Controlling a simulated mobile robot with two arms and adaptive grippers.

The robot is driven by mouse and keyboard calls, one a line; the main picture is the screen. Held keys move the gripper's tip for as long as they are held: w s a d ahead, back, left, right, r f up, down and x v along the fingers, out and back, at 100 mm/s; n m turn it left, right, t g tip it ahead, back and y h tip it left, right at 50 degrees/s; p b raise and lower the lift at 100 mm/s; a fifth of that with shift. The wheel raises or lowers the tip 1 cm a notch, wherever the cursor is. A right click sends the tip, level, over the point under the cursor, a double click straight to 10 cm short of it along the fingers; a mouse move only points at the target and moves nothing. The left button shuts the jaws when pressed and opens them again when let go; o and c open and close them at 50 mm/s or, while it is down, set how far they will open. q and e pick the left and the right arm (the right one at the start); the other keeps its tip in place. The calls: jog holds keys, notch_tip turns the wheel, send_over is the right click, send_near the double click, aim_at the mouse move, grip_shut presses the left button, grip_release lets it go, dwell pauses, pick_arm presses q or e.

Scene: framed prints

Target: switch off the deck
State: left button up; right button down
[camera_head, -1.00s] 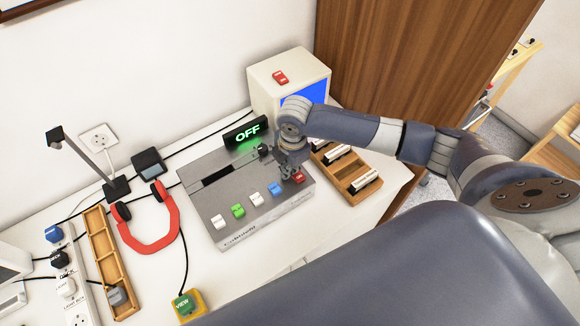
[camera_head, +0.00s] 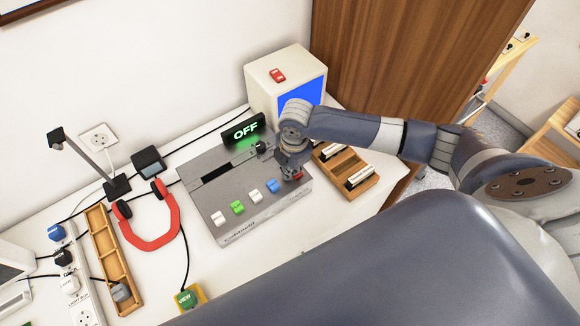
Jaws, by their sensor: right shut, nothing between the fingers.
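The grey deck (camera_head: 240,200) lies on the white desk, with a dark slot in its top and a row of coloured keys along its front: white, green (camera_head: 237,207), white, blue (camera_head: 272,186) and red. A small black display (camera_head: 244,131) at its back reads OFF in green. My right gripper (camera_head: 293,173) is shut and empty, pointing down over the red key (camera_head: 299,175) at the right end. It hides most of that key, and I cannot tell whether it touches it. My left gripper is out of view.
A white box with a blue screen (camera_head: 300,95) stands behind the deck. A wooden rack (camera_head: 335,182) is at its right. Red headphones (camera_head: 152,243), a wooden tray (camera_head: 103,243), a power strip (camera_head: 84,309) and a green VIEW button (camera_head: 187,299) are at left.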

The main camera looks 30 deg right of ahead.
jog(key=shift+r, duration=0.1)
jog(key=r+p, duration=0.4)
jog(key=shift+w+p, duration=0.2)
jog(key=shift+p, duration=0.2)
jog(key=shift+w+r, duration=0.1)
jog(key=shift+r, duration=0.2)
notch_tip(320, 180, up, 9)
jog(key=w+b, duration=0.1)
jog(key=b, duration=0.1)
jog(key=shift+b, duration=0.4)
jog(key=shift+a, duration=0.1)
